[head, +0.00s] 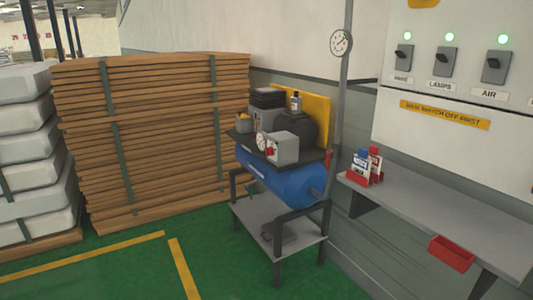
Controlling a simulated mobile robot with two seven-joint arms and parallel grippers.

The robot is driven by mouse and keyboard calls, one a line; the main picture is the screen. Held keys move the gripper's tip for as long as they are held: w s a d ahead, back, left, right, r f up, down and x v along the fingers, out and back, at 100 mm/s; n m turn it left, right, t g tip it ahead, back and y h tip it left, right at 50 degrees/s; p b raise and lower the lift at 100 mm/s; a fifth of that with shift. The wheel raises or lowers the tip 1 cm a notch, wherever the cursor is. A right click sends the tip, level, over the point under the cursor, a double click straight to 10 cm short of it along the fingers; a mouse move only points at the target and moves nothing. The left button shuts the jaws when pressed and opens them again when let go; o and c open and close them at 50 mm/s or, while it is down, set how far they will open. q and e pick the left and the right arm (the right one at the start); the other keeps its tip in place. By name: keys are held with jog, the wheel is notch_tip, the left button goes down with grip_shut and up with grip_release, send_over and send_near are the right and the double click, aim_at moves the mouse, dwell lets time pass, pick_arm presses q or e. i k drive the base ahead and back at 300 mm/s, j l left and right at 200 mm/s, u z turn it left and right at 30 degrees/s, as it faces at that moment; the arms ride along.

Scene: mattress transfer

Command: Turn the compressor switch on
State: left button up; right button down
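The compressor (292,183) has a blue tank and stands on a dark metal stand in the middle of the view. A grey box (288,149) sits on top of it, with a small red part at its left side that may be the compressor switch (270,152). The red part is too small to tell its position. A round white gauge (261,142) is just left of the box. Neither of my grippers is in view.
A wall panel (450,85) at the right has three levers under lit green lamps; labels include LAMPS and AIR. A grey shelf (440,215) with a red bin (451,253) is below. Stacked boards (155,140) stand left. Green floor (220,255) in front is clear.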

aim_at(269, 151)
jog(key=i+j+z, duration=0.3)
jog(key=i+j, duration=0.4)
jog(key=j, duration=0.1)
